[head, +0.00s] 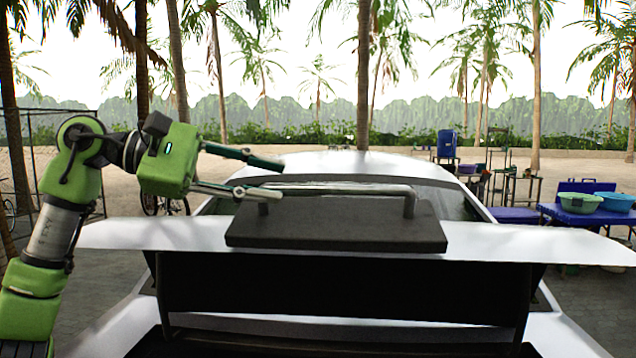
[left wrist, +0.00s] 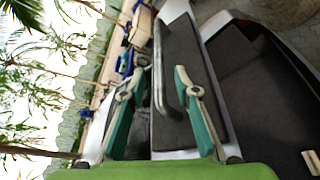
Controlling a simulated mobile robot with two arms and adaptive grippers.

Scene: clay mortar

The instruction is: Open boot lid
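The white boot lid (head: 560,246) of a car is raised, with a dark gap below it. A dark plate (head: 335,226) on the lid carries a grey metal bar handle (head: 340,188). In the left wrist view the handle (left wrist: 157,65) runs along the plate (left wrist: 182,50). My left gripper (head: 281,180) is open at the handle's left end. Its fingers are spread, and in the left wrist view the handle shows between them; I cannot tell whether they touch it. The dark boot interior (left wrist: 255,90) shows at right in that view. My right gripper is not in view.
The car's white roof (head: 350,163) lies behind the lid. A blue table (head: 560,212) with green and blue basins stands at right, near shelves and chairs. Palm trunks and a bicycle are at the back left. Open paving surrounds the car.

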